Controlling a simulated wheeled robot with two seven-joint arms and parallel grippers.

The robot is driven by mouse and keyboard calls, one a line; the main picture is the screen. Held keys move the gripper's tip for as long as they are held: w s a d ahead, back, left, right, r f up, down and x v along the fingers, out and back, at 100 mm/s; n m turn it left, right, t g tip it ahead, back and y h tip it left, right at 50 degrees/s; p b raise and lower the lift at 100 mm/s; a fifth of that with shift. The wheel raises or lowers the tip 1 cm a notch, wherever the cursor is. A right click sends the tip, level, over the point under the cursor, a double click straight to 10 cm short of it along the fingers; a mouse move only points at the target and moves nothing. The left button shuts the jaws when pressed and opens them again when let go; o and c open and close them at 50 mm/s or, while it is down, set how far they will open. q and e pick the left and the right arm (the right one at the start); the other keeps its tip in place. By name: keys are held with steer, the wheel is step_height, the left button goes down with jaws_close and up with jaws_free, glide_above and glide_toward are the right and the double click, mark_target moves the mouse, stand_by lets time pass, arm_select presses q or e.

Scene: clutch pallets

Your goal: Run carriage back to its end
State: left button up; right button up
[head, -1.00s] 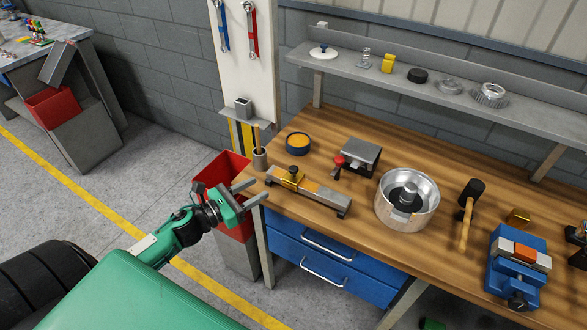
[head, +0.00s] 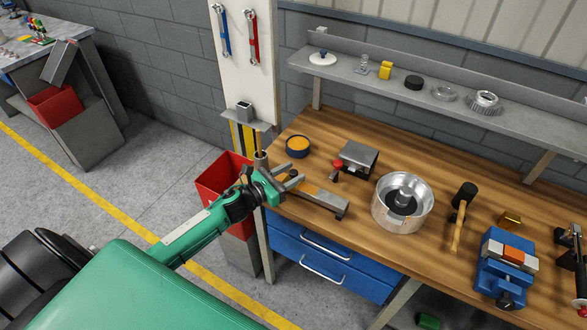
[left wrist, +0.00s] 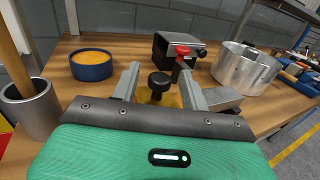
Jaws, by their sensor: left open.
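The carriage is a brass block (left wrist: 160,98) with a black knob (left wrist: 159,82) on top, seen between my fingers in the left wrist view. It sits at the left end of a grey rail (head: 324,200) on the bench, and my gripper mostly hides it in the head view. My left gripper (head: 296,177) is open over that end of the rail. In the left wrist view its two fingers (left wrist: 158,74) stand on either side of the knob, with gaps visible. I cannot tell whether they touch the block. My right gripper is not in view.
A blue bowl (head: 297,146) and a metal cup (left wrist: 32,106) stand near the rail. A grey block with a red knob (head: 357,158) is behind it, and a round metal housing (head: 403,204) stands to the right. A red bin (head: 213,182) is beside the bench.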

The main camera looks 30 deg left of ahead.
arm_select(q)
steer(key=shift+w+d, duration=0.3)
steer(key=shift+w, duration=0.3)
steer(key=shift+c, duration=0.5)
jaws_close()
steer(key=d, duration=0.8)
steer(key=d+b, duration=0.1)
steer(key=d, duration=0.3)
steer(key=shift+s+d, duration=0.35)
steer(key=shift+d, duration=0.05)
steer(key=shift+c, duration=0.3)
jaws_free()
steer(key=shift+d, duration=0.1)
steer(key=shift+o, duration=0.8)
steer(key=shift+d, duration=0.1)
